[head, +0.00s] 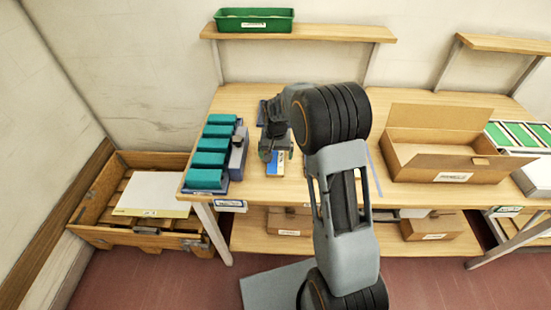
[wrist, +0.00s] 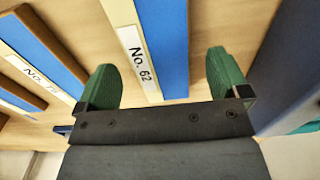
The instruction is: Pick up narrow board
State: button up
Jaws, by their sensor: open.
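My gripper (wrist: 165,80) is open, with green finger pads on either side of a blue board (wrist: 163,40) with a white label reading "No. 62". The board's near end lies between the fingers, and neither pad appears to touch it. More blue boards with brown edges and white labels (wrist: 40,55) lie to the left in the wrist view. I cannot tell from the labels which one is the narrow board. In the head view my gripper (head: 275,150) is low over the table, above a blue and white piece (head: 274,168); my arm hides much around it.
A rack of teal blocks (head: 208,165) stands left on the wooden table (head: 330,188). An open cardboard box (head: 440,150) is at right, beside green-and-white panels (head: 510,135). A green bin (head: 254,20) sits on the shelf above. A wooden crate (head: 150,236) stands at floor left.

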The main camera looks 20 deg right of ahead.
jog(key=shift+f, duration=0.8)
jog(key=c, duration=1)
